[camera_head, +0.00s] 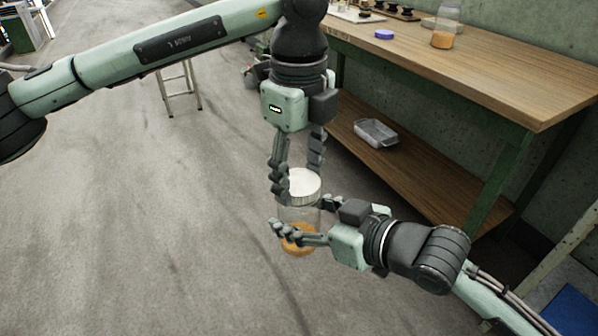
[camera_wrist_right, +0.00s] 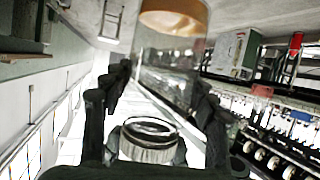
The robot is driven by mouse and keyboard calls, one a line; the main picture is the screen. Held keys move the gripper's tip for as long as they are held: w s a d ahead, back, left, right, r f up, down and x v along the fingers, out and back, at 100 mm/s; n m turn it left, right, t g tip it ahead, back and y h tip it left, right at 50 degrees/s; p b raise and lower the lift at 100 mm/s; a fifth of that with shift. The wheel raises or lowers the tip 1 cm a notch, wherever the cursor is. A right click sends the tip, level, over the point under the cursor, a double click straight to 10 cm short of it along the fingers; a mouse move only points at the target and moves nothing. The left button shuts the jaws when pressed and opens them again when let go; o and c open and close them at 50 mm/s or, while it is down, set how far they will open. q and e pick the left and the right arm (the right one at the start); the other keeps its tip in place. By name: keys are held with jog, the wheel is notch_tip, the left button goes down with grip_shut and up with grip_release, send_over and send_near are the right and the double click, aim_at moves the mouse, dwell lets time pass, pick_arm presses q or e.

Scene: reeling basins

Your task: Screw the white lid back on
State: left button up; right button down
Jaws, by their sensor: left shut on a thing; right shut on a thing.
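A clear jar (camera_head: 299,216) with orange contents at its bottom hangs upright over the floor, low in the middle of the head view. My right gripper (camera_head: 300,218) is shut around its side; the jar (camera_wrist_right: 168,65) also shows upside down between the fingers in the right wrist view. The white lid (camera_head: 304,184) is at the jar's top, with my left gripper (camera_head: 298,172) shut on it from above. In the right wrist view the lid (camera_wrist_right: 148,150) has a ribbed side and a visible ring. I cannot tell whether its threads have caught.
A wooden workbench (camera_head: 480,65) stands at the right, with a blue lid (camera_head: 384,34) and another jar with orange contents (camera_head: 443,30) on it. A small stepladder (camera_head: 180,90) stands behind. The floor at left is clear.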

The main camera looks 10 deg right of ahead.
pick_arm(q)
jog(key=m, duration=0.4)
jog(key=shift+m, duration=0.3)
jog(key=m, duration=2.5)
jog(key=shift+f, duration=0.1)
jog(key=m, duration=1.1)
jog(key=o, duration=1.3)
